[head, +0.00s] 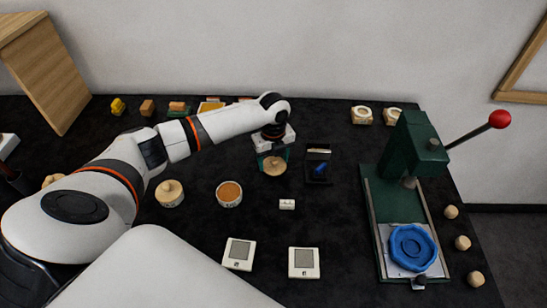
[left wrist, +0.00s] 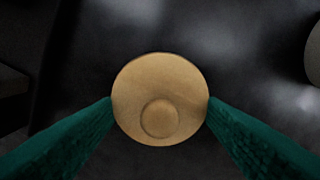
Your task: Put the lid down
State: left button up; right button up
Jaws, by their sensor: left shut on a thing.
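The lid (left wrist: 160,80) is a round, pale wooden disc with a small round knob. It fills the middle of the left wrist view, between the two green fingers of my left gripper (left wrist: 160,112). In the head view the lid (head: 274,167) shows under my left gripper (head: 273,158), which is shut on it and points down at the black table. I cannot tell how far the lid is above the table. My right gripper is not in view.
An open round tin (head: 229,194) with orange-brown contents and a lidded wooden pot (head: 170,193) stand left of the lid. A black stand with a blue piece (head: 318,165) is close on its right. A green press (head: 410,160) with a blue octagonal dish (head: 412,247) stands farther right. Two scales (head: 304,263) lie in front.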

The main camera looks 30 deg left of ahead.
aim_at(273, 158)
pick_arm(q)
jog(key=shift+f, duration=0.25)
jog(key=o, duration=1)
jog(key=shift+c, duration=0.2)
notch_tip(273, 158, up, 12)
jog(key=b, duration=0.1)
jog(key=shift+r, duration=0.2)
jog(key=shift+f, duration=0.1)
